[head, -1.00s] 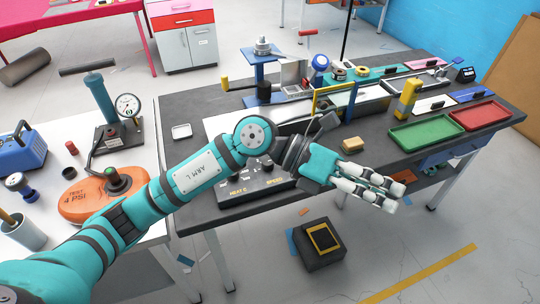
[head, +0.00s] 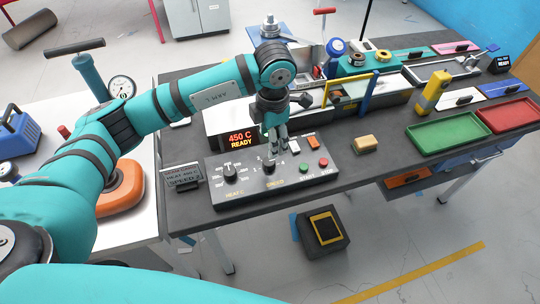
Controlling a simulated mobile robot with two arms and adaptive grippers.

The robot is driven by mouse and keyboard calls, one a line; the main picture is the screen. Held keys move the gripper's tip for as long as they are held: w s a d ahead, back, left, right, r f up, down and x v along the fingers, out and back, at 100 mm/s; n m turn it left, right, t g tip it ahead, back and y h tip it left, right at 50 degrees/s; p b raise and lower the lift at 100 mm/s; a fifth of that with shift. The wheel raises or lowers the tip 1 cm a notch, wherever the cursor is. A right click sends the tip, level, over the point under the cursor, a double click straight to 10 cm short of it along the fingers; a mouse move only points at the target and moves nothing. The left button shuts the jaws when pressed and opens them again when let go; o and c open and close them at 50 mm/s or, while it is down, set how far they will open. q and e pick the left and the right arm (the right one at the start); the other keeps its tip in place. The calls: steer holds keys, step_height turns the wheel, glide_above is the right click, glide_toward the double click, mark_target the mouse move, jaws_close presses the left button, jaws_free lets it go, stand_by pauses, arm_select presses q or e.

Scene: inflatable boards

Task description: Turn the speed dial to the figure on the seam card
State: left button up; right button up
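The control panel (head: 222,195) lies at the front left of the dark bench. Its speed dial (head: 268,168) is a black knob ringed by figures, right of the heat dial (head: 230,171). My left gripper (head: 274,151) points down over the speed dial, its fingertips at or just above the knob. It covers part of the scale. I cannot tell whether it touches or grips the knob, nor which figure the knob points to. The seam card (head: 182,177) stands left of the panel; its small text has a SPEED line whose figure is hard to read. My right gripper is not in view.
A display (head: 240,139) behind the panel reads 450 C READY. Green (head: 304,168) and red (head: 323,162) buttons sit right of the speed dial. A yellow block (head: 364,145), a green tray (head: 446,133) and a red tray (head: 502,114) lie further right.

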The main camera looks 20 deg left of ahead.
mark_target(270, 161)
arm_select(q)
step_height(270, 161, down, 7)
steer(key=shift+w+a+f+p, duration=0.1)
steer(key=shift+a+p, duration=0.05)
steer(key=shift+p, duration=0.5)
step_height(270, 161, down, 2)
steer(key=shift+w+f, duration=0.1)
steer(key=shift+w, duration=0.05)
steer(key=shift+f, duration=0.35)
steer(key=c, duration=1.1)
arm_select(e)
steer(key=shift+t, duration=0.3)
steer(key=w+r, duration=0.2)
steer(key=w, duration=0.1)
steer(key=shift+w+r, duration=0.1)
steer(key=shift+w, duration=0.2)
